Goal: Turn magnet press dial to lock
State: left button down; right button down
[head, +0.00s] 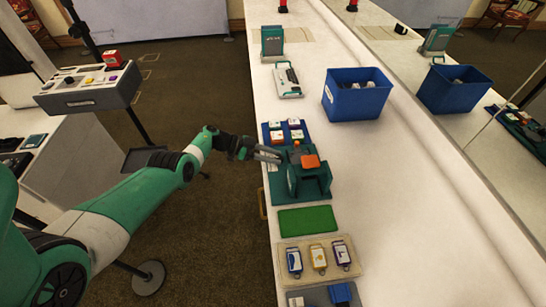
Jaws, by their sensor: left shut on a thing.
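The magnet press (315,185) is a dark green device on the white counter, with an orange block (310,161) on top. My left gripper (281,155) reaches in from the left, with its fingertips at the press's upper left side, left of the orange block. It is shut on a small part there, which looks like the press dial; the fingers hide most of it, so the dial's setting cannot be read. My right gripper is not in view.
A blue tray (266,134) with small boxes lies just behind the press. A green mat (306,220) and a tan tray (322,274) with several small items lie in front. A blue bin (345,101) stands at the back right, before a mirror. The counter right of the press is clear.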

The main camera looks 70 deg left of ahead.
pick_arm(q)
jog(key=c, duration=0.5)
grip_release()
jog(key=shift+s+a+r, duration=0.15)
jog(key=shift+s+r, duration=0.05)
jog(key=shift+s, duration=0.05)
jog(key=p+v, duration=0.3)
jog(key=v, duration=0.8)
jog(key=shift+f+p, duration=0.1)
jog(key=shift+p, duration=0.3)
